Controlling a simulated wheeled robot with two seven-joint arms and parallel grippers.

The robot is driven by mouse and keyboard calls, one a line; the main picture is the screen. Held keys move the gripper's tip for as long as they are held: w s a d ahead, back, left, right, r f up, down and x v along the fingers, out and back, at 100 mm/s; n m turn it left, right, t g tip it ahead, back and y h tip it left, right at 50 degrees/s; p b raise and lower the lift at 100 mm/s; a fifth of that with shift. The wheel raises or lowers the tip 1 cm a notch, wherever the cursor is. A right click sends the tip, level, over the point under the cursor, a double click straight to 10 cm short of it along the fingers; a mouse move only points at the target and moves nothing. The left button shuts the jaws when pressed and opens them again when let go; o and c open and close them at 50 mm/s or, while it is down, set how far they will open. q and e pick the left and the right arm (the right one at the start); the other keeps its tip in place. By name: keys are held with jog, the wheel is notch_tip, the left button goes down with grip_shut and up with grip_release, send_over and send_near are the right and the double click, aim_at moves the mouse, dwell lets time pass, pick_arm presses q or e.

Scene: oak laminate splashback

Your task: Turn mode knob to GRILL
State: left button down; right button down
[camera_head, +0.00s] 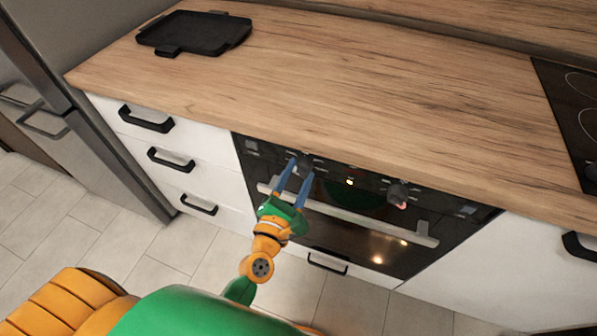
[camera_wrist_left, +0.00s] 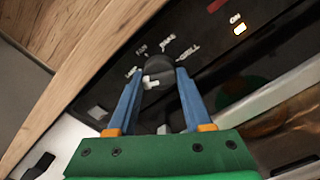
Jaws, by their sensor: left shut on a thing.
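The dark round mode knob (camera_wrist_left: 158,68) sits on the black oven panel, with labels around its upper side in the left wrist view; GRILL (camera_wrist_left: 189,52) is the rightmost. A pale mark shows on the knob's lower left; which label the knob points at, I cannot tell. My left gripper (camera_wrist_left: 159,75) has its blue fingers on either side of the knob, shut on it. In the head view the left gripper (camera_head: 301,170) reaches the left knob (camera_head: 305,160) of the oven. My right gripper is out of view.
A second knob (camera_head: 397,193) is farther right on the oven panel. The oven's long handle (camera_head: 360,220) runs below the knobs. A lit ON indicator (camera_wrist_left: 239,29) shows beside the labels. The wooden worktop (camera_head: 330,90) overhangs above, with a black tray (camera_head: 195,32) at its far left.

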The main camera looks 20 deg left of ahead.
pick_arm(q)
jog(key=m+p, duration=0.1)
jog(key=m, duration=0.3)
jog(key=shift+r+m, duration=0.15)
jog(key=shift+m, duration=0.15)
jog(key=m+p, duration=0.2)
jog(key=m, duration=0.3)
jog(key=shift+m+p, duration=0.3)
jog(key=m+p, duration=0.1)
jog(key=m, duration=0.3)
jog(key=shift+r+p, duration=0.1)
jog(key=shift+p, duration=0.2)
jog(key=m+p, duration=0.1)
jog(key=m, duration=0.4)
jog(key=m+p, duration=0.1)
jog(key=m, duration=0.2)
jog(key=shift+m, duration=0.3)
jog(key=m, duration=0.3)
jog(key=shift+m+p, duration=0.3)
jog(key=shift+p, duration=0.1)
jog(key=m, duration=0.3)
jog(key=shift+d, duration=0.1)
jog(key=shift+m, duration=1.7)
